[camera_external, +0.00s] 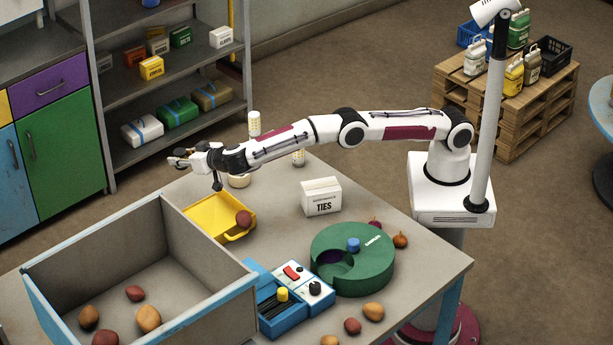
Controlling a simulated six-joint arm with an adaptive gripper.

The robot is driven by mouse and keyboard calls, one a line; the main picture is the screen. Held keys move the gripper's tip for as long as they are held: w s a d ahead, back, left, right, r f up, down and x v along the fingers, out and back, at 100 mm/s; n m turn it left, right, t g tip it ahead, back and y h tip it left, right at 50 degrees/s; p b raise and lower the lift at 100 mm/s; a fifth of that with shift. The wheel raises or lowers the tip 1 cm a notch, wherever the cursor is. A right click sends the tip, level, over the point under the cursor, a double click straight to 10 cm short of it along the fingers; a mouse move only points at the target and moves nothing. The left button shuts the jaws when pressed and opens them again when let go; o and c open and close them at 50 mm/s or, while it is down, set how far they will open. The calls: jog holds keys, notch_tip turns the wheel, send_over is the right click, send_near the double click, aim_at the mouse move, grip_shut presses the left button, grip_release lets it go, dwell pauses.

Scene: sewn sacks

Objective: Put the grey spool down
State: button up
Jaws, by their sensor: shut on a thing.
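My gripper (190,161) is held in the air above the far left part of the table, over the region behind the yellow scoop tray. Its dark fingers are closed on a small light grey thing (199,160), which appears to be the grey spool. It is small and partly covered by the fingers, so its exact shape and tilt cannot be told. It is clear of the tabletop (268,215).
Below are the yellow tray (205,212) with a dark red vegetable and a cream round container (239,181). White cylinders (254,123) (298,158), a TIES box (321,197), a green round device (352,262), a blue-and-white unit (302,279) and a large grey bin (105,235) stand around.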

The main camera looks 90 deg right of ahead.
jog(key=shift+s+d+r, duration=0.25)
jog(key=shift+r, duration=0.35)
jog(key=shift+s+d, duration=0.1)
jog(key=shift+s, duration=0.05)
jog(key=shift+s+d+f, duration=0.35)
jog(key=shift+s, duration=0.05)
dwell(0.3)
send_over(191, 189)
jog(key=shift+w+f, duration=0.1)
jog(key=shift+f, duration=3.05)
jog(key=shift+f, duration=1.9)
jog(key=shift+f, duration=0.35)
